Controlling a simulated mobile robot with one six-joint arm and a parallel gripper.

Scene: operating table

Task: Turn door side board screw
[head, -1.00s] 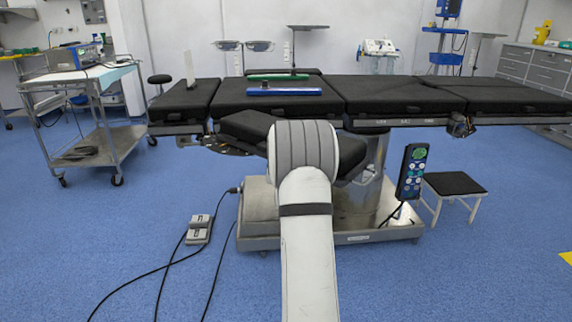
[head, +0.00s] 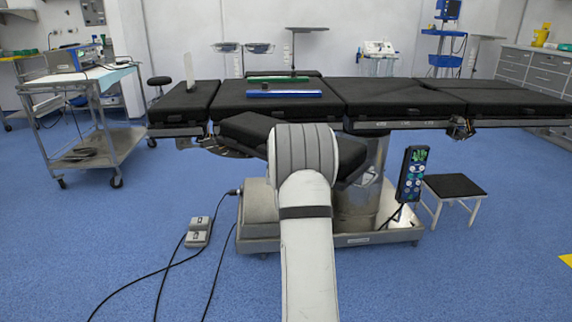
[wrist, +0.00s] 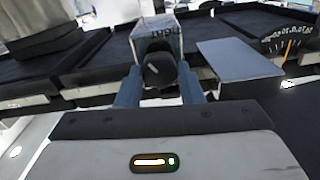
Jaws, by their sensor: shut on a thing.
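In the wrist view, a dark round screw knob (wrist: 160,70) sits on the near face of a light metal block (wrist: 153,30) with dark lettering. My gripper (wrist: 159,89) is shut on this knob, with one blue-grey finger on each side of it. The knob's shaft is hidden. A flat pale panel (wrist: 238,60) lies to the right of the block; I cannot tell whether it is the side board. In the head view, my arm hides the gripper and the knob.
The black-padded operating table (head: 390,97) spans the head view, with a blue bar (head: 284,93) and a green bar (head: 278,79) on it. A trolley (head: 85,85) stands left, a remote panel (head: 411,173) and stool (head: 454,187) right. Foot pedals (head: 198,232) and cables lie on the floor.

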